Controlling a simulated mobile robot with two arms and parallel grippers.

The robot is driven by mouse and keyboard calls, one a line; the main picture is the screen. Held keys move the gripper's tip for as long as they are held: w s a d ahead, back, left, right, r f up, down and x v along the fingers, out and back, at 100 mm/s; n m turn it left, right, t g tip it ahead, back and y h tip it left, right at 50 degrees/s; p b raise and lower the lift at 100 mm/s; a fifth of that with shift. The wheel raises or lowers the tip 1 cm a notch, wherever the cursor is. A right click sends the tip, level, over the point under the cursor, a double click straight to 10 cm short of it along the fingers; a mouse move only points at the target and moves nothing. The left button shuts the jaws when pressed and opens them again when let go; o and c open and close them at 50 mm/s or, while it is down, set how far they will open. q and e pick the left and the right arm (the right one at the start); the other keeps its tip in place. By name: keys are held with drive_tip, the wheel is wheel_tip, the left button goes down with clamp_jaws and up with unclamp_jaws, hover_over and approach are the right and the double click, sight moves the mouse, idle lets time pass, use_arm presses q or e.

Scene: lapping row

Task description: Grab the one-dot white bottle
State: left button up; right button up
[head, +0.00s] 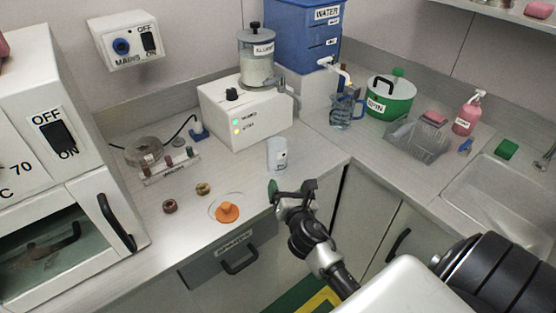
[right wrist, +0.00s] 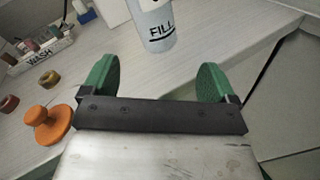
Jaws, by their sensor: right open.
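A small white bottle (head: 277,155) stands upright on the counter in front of the white machine. In the right wrist view the bottle (right wrist: 154,22) shows only its lower part, with a black "FILL" mark and a line under it; its top is cut off and no dot can be made out. My right gripper (head: 291,190) is at the counter's front edge, just short of the bottle. Its green-padded fingers (right wrist: 157,76) are open and empty, with the bottle ahead, roughly centred between them and apart from them. My left gripper is not in view.
An orange knob-shaped piece (head: 228,212) and two small brown rings (head: 170,206) lie left of my gripper. The white machine (head: 243,115) stands behind the bottle. A green pot (head: 390,98), a wire basket (head: 418,140) and the sink (head: 495,190) are at right.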

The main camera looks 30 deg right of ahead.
sight(280, 161)
drive_tip(key=r+n, duration=0.1)
drive_tip(key=w+r+n+t, duration=0.1)
drive_tip(key=n, duration=0.1)
drive_tip(key=shift+w+n, duration=0.15)
drive_tip(key=shift+n, duration=0.15)
drive_tip(key=shift+w+r+n, duration=0.15)
drive_tip(key=shift+w+n, duration=0.1)
drive_tip(key=shift+n, duration=0.15)
drive_tip(key=x, duration=0.6)
drive_tip(key=shift+x, duration=2.35)
drive_tip(key=shift+s+d, duration=0.15)
drive_tip(key=shift+c, duration=0.3)
drive_tip(key=c, duration=1)
drive_tip(key=shift+o, duration=0.2)
